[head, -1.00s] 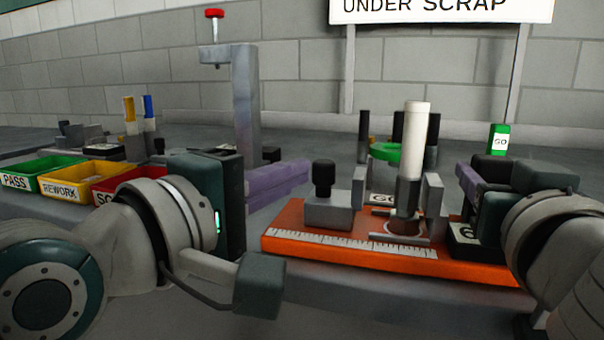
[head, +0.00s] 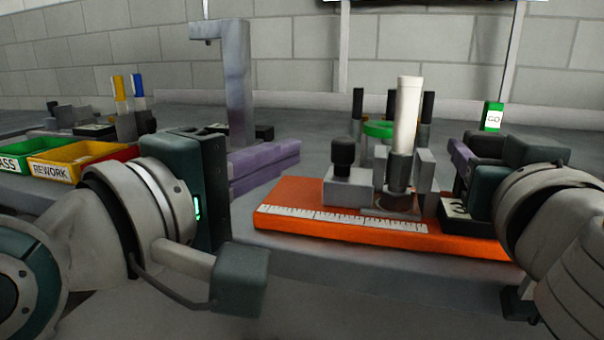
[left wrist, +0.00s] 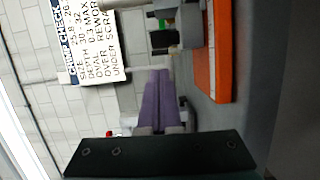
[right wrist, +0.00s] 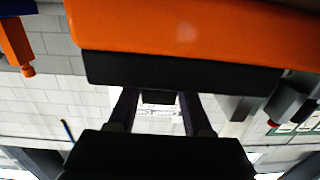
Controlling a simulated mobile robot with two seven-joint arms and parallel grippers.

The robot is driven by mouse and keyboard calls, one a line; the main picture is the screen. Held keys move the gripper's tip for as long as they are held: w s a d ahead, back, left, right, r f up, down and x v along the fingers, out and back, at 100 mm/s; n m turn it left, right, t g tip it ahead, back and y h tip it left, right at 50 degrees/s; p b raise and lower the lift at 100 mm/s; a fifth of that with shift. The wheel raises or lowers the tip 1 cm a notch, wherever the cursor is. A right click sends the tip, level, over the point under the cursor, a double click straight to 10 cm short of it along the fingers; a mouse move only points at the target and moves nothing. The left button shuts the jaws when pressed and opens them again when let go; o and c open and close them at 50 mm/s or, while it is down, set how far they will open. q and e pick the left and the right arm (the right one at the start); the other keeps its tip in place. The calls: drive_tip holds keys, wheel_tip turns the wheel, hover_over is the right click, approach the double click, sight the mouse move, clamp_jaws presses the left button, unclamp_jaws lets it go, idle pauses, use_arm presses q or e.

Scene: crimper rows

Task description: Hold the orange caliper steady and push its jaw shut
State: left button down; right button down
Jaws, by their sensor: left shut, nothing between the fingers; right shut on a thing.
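The orange caliper (head: 330,232) lies flat on the bench, with a white scale along its front edge. Its grey sliding jaw (head: 350,188) carries a black knob. A grey cylinder with a white top (head: 408,112) stands upright between this jaw and the grey fixed jaw (head: 425,172). The sliding jaw is close beside the cylinder; I cannot tell if they touch. My right gripper (head: 458,152) is shut on the black end block (right wrist: 180,70) of the caliper, at its right end. My left gripper (head: 298,150) is shut and empty, left of the sliding jaw; its purple fingers also show in the left wrist view (left wrist: 160,75).
A green ring (head: 378,129) and dark posts stand behind the caliper, with a green GO block (head: 492,116) at the back right. A grey upright stand (head: 238,85) rises behind my left fingers. Yellow (head: 60,160) and green bins are at the left.

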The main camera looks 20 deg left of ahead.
use_arm(q)
drive_tip(key=v, duration=0.9)
hover_over(310, 210)
drive_tip(key=s+a, duration=0.2)
drive_tip(key=a, duration=0.2)
drive_tip(key=shift+w+d, duration=0.45)
drive_tip(key=shift+d, duration=0.35)
drive_tip(key=shift+w+d, duration=0.25)
drive_tip(key=shift+d, duration=0.3)
drive_tip(key=shift+w+d+f, duration=0.1)
drive_tip(key=shift+w+d, duration=0.15)
drive_tip(key=shift+d, duration=0.3)
drive_tip(key=shift+d, duration=0.1)
